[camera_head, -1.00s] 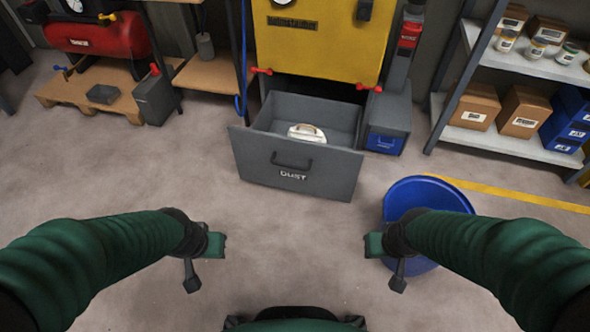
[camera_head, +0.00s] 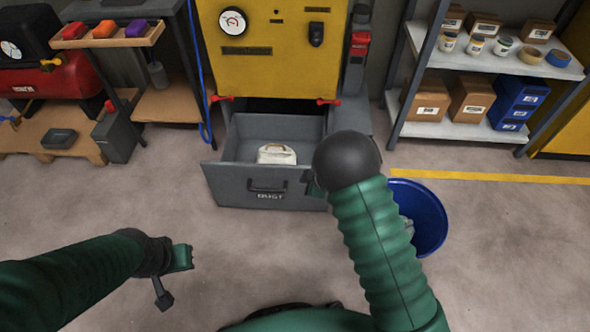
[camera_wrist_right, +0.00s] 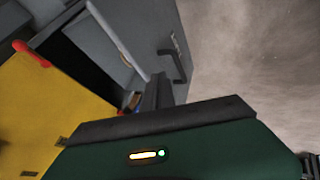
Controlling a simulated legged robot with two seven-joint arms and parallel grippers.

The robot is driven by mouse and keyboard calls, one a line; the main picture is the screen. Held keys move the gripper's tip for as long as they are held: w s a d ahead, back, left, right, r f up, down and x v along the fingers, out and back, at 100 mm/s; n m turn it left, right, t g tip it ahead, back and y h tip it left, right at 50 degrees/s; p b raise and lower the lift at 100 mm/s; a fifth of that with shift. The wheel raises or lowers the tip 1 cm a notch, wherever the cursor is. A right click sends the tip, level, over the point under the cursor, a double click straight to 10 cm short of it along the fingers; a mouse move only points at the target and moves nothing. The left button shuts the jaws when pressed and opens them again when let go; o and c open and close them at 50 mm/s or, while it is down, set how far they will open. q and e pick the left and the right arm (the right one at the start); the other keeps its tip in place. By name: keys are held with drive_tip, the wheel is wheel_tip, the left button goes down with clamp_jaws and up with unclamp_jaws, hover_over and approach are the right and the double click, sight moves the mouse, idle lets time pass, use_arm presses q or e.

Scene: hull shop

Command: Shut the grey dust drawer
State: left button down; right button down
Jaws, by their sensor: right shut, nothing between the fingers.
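The grey dust drawer (camera_head: 228,188) stands pulled out below the yellow cabinet (camera_head: 262,69), with a dark gap behind it. Its front has a dark handle (camera_head: 268,185) and the word DUST. A whitish object with a handle (camera_head: 276,154) lies inside. My right gripper (camera_head: 312,186) is at the right end of the drawer front, largely hidden by my wrist. In the right wrist view its shut, empty fingers (camera_wrist_right: 156,92) overlap the drawer (camera_wrist_right: 150,25) near its handle (camera_wrist_right: 174,67); I cannot tell whether they touch. My left gripper (camera_head: 165,296) hangs over the floor at lower left, its jaw opening unclear.
A blue bin (camera_head: 428,215) stands right of the drawer, partly behind my right arm. Shelves (camera_head: 520,62) with boxes and tins stand at the right. A workbench, pallet (camera_head: 40,143) and red tank are at the left. The floor before the drawer is otherwise clear.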

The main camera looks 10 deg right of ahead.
drive_tip(key=w+f+b, duration=0.1)
drive_tip(key=w+f, duration=0.1)
drive_tip(key=w+f+b, duration=0.1)
drive_tip(key=w+f, duration=0.1)
drive_tip(key=w, duration=0.1)
drive_tip(key=w+a+f+b, duration=0.1)
drive_tip(key=w+f+b, duration=0.1)
drive_tip(key=w, duration=0.1)
drive_tip(key=shift+f, duration=0.1)
drive_tip(key=shift+a, duration=0.15)
